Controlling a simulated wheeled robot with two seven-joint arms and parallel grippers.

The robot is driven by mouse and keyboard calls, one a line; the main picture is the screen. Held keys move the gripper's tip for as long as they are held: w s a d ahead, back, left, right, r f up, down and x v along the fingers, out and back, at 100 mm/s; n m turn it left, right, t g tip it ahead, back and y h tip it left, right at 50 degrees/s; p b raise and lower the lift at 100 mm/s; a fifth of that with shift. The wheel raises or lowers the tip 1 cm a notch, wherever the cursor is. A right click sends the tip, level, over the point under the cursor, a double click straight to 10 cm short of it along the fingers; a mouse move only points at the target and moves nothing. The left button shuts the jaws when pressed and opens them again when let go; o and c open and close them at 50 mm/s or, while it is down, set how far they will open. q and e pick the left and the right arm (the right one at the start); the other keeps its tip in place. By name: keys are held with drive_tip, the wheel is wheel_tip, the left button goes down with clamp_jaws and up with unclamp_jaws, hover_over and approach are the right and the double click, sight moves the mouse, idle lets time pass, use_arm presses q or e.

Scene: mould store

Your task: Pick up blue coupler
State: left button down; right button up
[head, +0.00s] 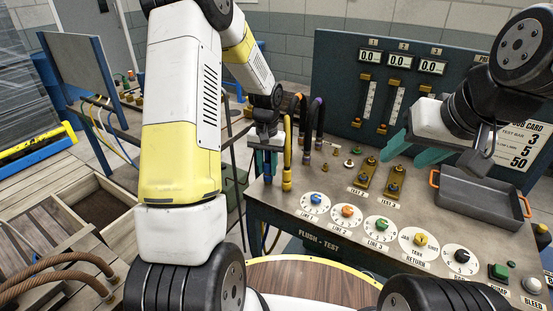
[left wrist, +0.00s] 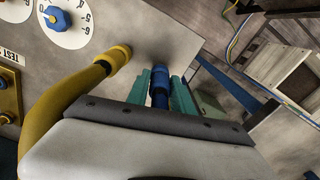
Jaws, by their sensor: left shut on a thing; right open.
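The blue coupler (left wrist: 160,78) is between the teal fingers of my left gripper (left wrist: 165,95) in the left wrist view. Its blue hose runs back under the gripper body, which hides most of it. In the head view my left gripper (head: 266,160) points down at the left edge of the flush-test bench (head: 330,245). The coupler is hard to make out there. I cannot tell whether the coupler touches the bench top. My right gripper (head: 412,150) is open and empty above the right part of the bench.
A yellow hose's coupler (left wrist: 120,55) is close beside the blue one. Dark hoses (head: 316,125) stand behind. Numbered dials (head: 346,216) line the bench front, with brass test blocks (head: 394,184) behind. A grey tray (head: 480,195) with orange handles is at the right.

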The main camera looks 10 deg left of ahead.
sight(267, 158)
use_arm(q)
drive_tip(key=shift+r, duration=0.15)
drive_tip(key=shift+r, duration=0.5)
wheel_tip(267, 158, up, 2)
drive_tip(key=shift+r, duration=0.15)
drive_tip(key=s+a+r, duration=0.1)
drive_tip(key=s, duration=1.5)
drive_tip(key=shift+a+r, duration=0.2)
drive_tip(key=shift+w, duration=0.1)
